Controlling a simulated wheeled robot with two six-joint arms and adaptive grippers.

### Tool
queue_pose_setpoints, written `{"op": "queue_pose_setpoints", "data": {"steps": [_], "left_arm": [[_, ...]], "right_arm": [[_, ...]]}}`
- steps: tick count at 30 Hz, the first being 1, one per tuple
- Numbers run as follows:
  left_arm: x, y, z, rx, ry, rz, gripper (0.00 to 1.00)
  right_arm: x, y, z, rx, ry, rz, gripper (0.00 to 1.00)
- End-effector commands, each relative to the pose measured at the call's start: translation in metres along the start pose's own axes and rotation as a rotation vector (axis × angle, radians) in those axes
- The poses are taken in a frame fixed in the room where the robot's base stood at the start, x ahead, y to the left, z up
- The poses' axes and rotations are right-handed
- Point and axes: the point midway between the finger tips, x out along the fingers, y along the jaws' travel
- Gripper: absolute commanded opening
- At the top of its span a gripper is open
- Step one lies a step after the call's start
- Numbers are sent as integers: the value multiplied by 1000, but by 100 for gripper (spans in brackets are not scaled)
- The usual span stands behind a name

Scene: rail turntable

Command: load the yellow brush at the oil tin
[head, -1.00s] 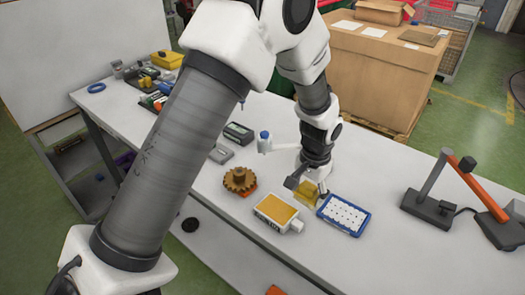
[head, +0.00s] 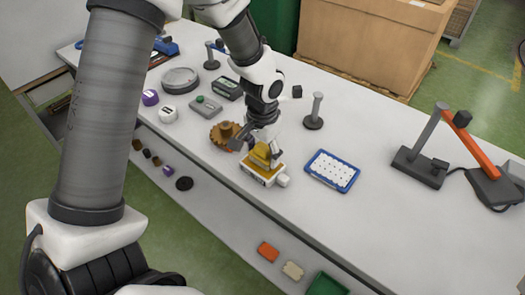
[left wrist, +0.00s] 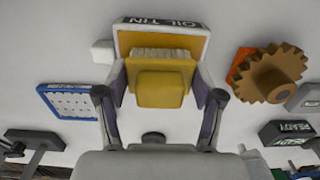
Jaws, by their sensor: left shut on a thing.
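The yellow brush (head: 262,153) is held in my left gripper (head: 263,142), its bristle end over the oil tin. The left wrist view shows the brush (left wrist: 160,90) between the two fingers of the gripper (left wrist: 160,100), with pale bristles at its far edge. The oil tin (head: 262,178) is a shallow white container with an amber top. In the left wrist view the oil tin (left wrist: 165,24) shows its dark OIL TIN label, and the bristles overlap its amber surface. I cannot tell whether they touch it. My right gripper is not in view.
A blue-rimmed tray with a dotted white pad (head: 332,170) lies right of the tin. A brown gear (head: 224,134) stands close on the left. A grey post (head: 314,112) and an orange-armed stand (head: 455,140) are farther right. The table front right of the tin is clear.

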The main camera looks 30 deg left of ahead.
Motion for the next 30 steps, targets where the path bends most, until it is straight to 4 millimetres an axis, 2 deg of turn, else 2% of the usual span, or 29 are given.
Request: {"op": "queue_pose_setpoints", "data": {"steps": [30], "left_arm": [[6, 0, 0, 0, 0, 0, 40]], "right_arm": [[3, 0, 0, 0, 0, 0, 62]]}}
